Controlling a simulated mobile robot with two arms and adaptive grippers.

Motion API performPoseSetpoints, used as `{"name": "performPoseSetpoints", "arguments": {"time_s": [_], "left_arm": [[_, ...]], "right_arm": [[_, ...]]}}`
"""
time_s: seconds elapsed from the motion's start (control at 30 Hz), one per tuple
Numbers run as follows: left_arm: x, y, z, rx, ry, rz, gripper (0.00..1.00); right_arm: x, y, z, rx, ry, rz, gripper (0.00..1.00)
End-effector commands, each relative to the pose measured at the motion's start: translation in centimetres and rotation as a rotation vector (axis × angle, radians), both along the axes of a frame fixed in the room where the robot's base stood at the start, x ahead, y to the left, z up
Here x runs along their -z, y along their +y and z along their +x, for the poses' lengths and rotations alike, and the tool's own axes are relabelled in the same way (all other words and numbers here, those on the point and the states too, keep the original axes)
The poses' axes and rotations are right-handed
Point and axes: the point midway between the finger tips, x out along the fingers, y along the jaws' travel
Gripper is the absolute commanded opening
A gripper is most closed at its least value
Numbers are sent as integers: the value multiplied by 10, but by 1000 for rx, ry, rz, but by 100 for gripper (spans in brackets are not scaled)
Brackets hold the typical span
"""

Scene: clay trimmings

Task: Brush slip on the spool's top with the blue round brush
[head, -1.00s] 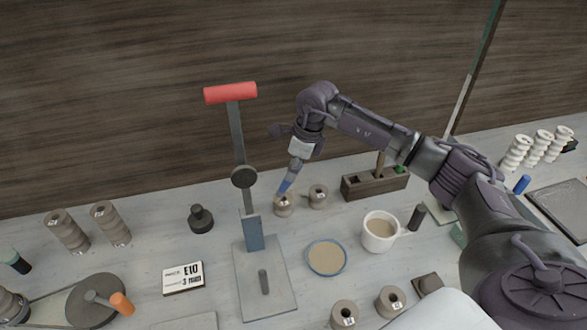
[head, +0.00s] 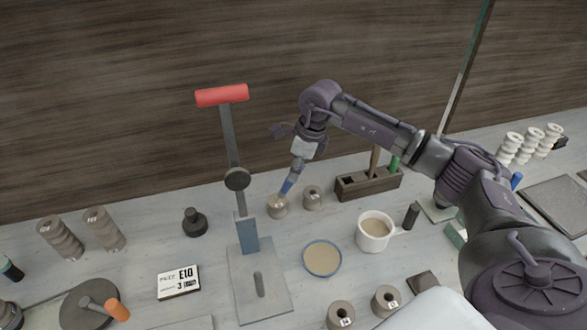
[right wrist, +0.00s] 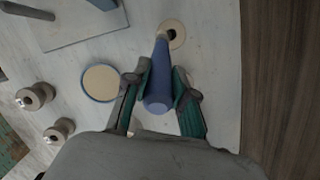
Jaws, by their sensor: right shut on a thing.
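My right gripper (head: 297,168) is shut on the blue round brush (head: 288,185), which slants down to the left. The brush tip is at the top of a grey-brown clay spool (head: 277,209); I cannot tell whether it touches. In the right wrist view the brush (right wrist: 160,75) lies between the green-lined fingers (right wrist: 160,92), and its tip overlaps the dark hole of the spool (right wrist: 178,38). A second spool (head: 312,199) stands just right of it. A blue-rimmed dish (head: 322,273) of beige liquid lies in front. My left gripper is not in view.
A lever press with a red handle (head: 222,95) stands left of the spool. A mug (head: 370,243) of beige liquid and a wooden tool block (head: 367,186) stand to the right. Two labelled spools (head: 341,318) (head: 386,303) are near the front. A price card (head: 179,282) lies left.

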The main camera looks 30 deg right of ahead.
Motion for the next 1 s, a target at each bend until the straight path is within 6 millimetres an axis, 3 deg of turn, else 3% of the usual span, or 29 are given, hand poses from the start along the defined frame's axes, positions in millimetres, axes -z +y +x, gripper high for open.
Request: {"name": "performPoseSetpoints", "arguments": {"time_s": [1.0], "left_arm": [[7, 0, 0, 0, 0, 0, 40]], "right_arm": [[8, 0, 0, 0, -1, -1, 0]]}}
